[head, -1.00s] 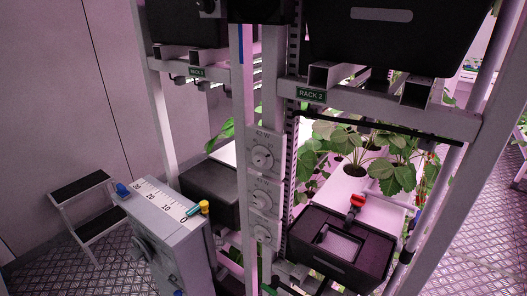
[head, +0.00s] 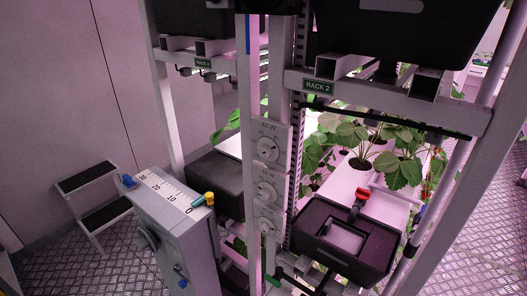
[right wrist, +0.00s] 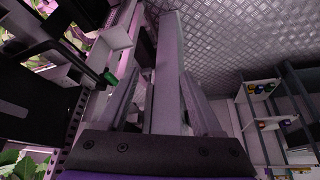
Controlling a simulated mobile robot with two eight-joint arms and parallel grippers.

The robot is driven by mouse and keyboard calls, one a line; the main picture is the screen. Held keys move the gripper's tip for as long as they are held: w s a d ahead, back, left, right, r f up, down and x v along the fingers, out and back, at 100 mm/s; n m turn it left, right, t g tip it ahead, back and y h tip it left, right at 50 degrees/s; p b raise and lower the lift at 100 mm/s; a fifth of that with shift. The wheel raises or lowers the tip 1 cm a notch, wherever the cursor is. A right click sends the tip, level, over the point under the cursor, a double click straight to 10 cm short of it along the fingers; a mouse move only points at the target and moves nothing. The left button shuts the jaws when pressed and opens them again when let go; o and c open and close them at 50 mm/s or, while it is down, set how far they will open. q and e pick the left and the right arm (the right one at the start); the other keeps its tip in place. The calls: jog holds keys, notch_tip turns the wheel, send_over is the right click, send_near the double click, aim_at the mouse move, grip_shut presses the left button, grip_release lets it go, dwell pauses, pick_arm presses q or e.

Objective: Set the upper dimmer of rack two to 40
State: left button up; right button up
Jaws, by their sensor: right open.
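In the head view, three round dials sit one above the other on a grey post. The upper dimmer (head: 268,150) has a pale round knob on a plate marked with W; its numbers and setting are too small to read. The middle dial (head: 265,190) and the lower dial (head: 267,226) are just below. Neither gripper shows in the head view.
A grey box with a numbered scale (head: 166,192) stands left of the post. A step stool (head: 92,205) is farther left. Shelves with colourful items (right wrist: 268,122) show in the wrist view.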

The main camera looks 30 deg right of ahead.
jog(key=w+d+r+g+h+b, duration=0.2)
jog(key=w+d+r+h, duration=0.2)
jog(key=w+r+h, duration=0.1)
jog(key=m+t+h+b, duration=0.3)
jog(key=m+h+b, duration=0.15)
jog(key=h, duration=0.75)
send_near(262, 153)
jog(key=x, duration=0.8)
jog(key=shift+d, duration=0.15)
grip_shut()
